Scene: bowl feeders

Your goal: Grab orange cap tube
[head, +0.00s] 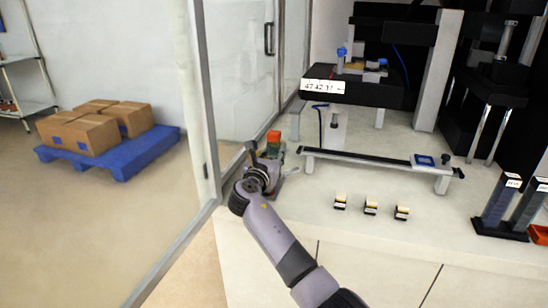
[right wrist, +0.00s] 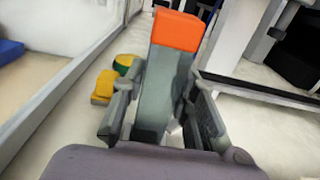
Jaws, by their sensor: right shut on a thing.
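The orange cap tube is a grey-green square-sided tube with an orange cap. In the right wrist view the tube (right wrist: 164,88) stands between the fingers of my right gripper (right wrist: 162,115), its orange cap above them. My right gripper is shut on the tube below the cap. In the head view the orange cap (head: 273,136) shows just past my right gripper (head: 268,158), at the left end of the counter. My wrist hides most of the tube there. The tube's lower end is hidden. My left gripper is not in view.
A yellow block (right wrist: 104,86) and a green-and-yellow round piece (right wrist: 125,63) are beside the gripper. A low rail (head: 375,163) stands to the right, with several small blocks (head: 371,208) before it. A glass door frame (head: 207,110) is close on the left.

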